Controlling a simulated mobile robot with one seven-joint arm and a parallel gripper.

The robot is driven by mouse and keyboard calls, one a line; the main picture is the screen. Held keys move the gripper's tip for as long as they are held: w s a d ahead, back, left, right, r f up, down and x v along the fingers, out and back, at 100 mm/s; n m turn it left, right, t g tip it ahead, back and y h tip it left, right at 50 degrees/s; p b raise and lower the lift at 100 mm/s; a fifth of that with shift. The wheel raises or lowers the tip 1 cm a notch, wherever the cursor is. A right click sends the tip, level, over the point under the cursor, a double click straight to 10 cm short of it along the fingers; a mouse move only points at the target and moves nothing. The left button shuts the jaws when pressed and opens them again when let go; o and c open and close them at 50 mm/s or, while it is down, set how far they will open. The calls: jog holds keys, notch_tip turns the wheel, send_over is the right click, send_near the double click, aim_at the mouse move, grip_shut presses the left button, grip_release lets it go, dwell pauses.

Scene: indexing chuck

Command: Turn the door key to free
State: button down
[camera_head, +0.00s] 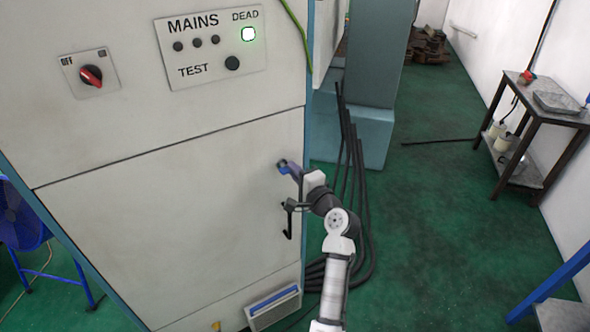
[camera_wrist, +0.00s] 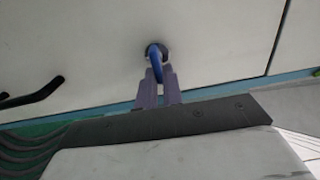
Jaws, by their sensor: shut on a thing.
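The door key shows in the wrist view as a blue bow (camera_wrist: 155,62) standing in a dark round lock in the cabinet door. In the head view the lock and key (camera_head: 282,164) are near the door's right edge. My gripper (camera_wrist: 158,78) has its two purple-grey fingers close together on the blue key; it also shows in the head view (camera_head: 289,169). The fingers hide part of the key. The cabinet door (camera_head: 140,215) looks closed. I see no mark at the lock that tells the key's position.
A black door handle (camera_head: 289,222) hangs just below my gripper. Above are a red switch (camera_head: 91,75) and a MAINS panel (camera_head: 210,45) with its DEAD lamp lit green. Black cables (camera_head: 362,215) run down right of the cabinet. Green floor to the right is mostly clear.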

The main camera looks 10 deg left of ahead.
dwell(0.3)
jog(key=c, duration=1.5)
grip_release()
jog(key=shift+c, duration=0.2)
jog(key=shift+s+d, duration=0.1)
jog(key=b+v, duration=0.4)
jog(key=v, duration=0.9)
jog(key=shift+s+d, duration=0.2)
jog(key=shift+d, duration=0.05)
